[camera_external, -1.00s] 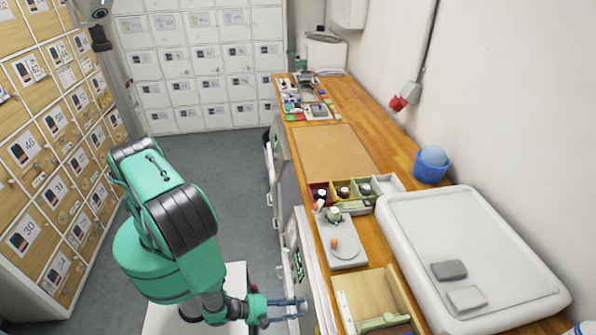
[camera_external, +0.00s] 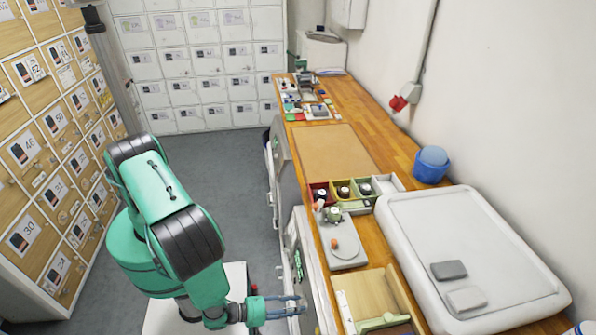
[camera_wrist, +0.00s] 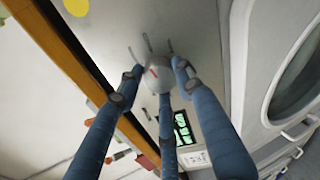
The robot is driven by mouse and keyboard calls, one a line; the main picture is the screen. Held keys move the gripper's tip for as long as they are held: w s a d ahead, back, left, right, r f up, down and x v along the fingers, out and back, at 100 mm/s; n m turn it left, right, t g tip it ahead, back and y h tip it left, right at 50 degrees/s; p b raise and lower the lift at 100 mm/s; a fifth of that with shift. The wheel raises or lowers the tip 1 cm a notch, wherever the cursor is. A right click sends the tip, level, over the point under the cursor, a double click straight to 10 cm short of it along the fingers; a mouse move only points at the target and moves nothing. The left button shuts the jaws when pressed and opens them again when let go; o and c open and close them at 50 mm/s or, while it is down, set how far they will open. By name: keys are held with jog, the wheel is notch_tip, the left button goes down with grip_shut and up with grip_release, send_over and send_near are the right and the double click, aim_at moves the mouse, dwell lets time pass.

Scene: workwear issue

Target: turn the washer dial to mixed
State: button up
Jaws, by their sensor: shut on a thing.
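The washer dial (camera_wrist: 158,79) is a small pale round knob with a red mark on it, on the grey washer panel (camera_wrist: 195,50) in the wrist view. Several dark dashes lie around it; I cannot read which setting is mixed. My gripper (camera_wrist: 156,82) has its blue fingers around the dial, shut on it. In the external view my gripper (camera_external: 303,305) is at the washer front (camera_external: 297,262) below the counter; the dial is hidden there.
A lit green display (camera_wrist: 181,128) sits beside the dial, and a round washer door (camera_wrist: 300,75) is at the right. The wooden counter (camera_external: 350,110) runs above the washer front, with a grey tray (camera_external: 345,258) near its edge. Grey floor is clear left of the machines.

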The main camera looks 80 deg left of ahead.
jog(key=shift+s+a+f+m+p, duration=0.1)
jog(key=shift+m+p, duration=0.05)
jog(key=shift+m, duration=0.4)
jog(key=shift+s+a+f+m+p, duration=0.1)
jog(key=shift+m+p, duration=0.05)
jog(key=shift+m, duration=0.4)
jog(key=o, duration=1.1)
jog(key=shift+w, duration=0.1)
jog(key=shift+o, duration=0.2)
jog(key=shift+d+r, duration=0.1)
jog(key=shift+d, duration=0.1)
jog(key=a+v, duration=0.1)
jog(key=v, duration=1.1)
jog(key=shift+d, duration=0.45)
